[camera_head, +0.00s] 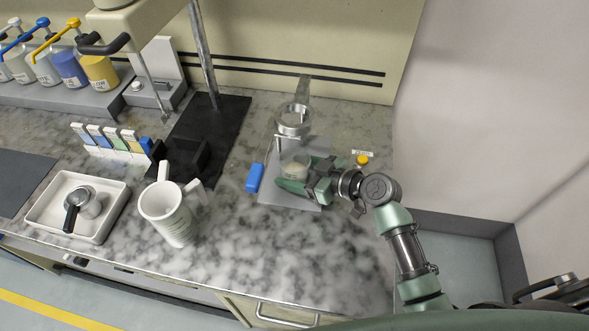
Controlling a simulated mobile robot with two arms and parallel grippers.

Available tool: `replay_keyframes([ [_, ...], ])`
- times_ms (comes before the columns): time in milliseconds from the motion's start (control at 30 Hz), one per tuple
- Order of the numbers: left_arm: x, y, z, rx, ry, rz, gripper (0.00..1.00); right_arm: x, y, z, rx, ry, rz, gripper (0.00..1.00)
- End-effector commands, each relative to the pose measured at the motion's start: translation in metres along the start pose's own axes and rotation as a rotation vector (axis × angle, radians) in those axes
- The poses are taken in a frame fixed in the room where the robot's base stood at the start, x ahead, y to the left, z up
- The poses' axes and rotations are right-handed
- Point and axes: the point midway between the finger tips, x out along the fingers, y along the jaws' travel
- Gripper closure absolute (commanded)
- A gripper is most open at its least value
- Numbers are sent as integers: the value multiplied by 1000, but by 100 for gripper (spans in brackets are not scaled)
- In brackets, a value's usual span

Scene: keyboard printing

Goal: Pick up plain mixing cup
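A small translucent cup (294,164) with pale contents stands on the grey plate (291,202) of a small stand, below the stand's metal ring (294,120). It may be the plain mixing cup, but I see no label on it. My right gripper (293,178) reaches in from the right, low over the plate, with its green fingers at the cup's near and right side. The fingers partly hide the cup, and I cannot tell whether they grip it. A white handled jug (168,212) stands on the counter to the left. My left gripper is out of view.
A blue block (255,178) lies left of the plate and a yellow knob (362,160) is right of it. A white tray (47,207) holds a metal portafilter-like tool (78,205). Pump bottles (68,68) line the back left. The front counter is clear.

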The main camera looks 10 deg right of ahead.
Motion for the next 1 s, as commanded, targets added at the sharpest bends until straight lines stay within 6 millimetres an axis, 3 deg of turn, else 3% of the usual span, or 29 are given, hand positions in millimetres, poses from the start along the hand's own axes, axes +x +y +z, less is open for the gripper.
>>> replay_keyframes([
  [333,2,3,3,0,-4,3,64,-3,1,-7,-3,2,0,78],
  [567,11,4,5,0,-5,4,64,-13,0,-33,-8,5,0,78],
  [767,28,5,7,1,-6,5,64,-52,0,-10,-5,-4,1,78],
  [1000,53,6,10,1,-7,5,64,-113,-1,16,-6,-7,-2,78],
])
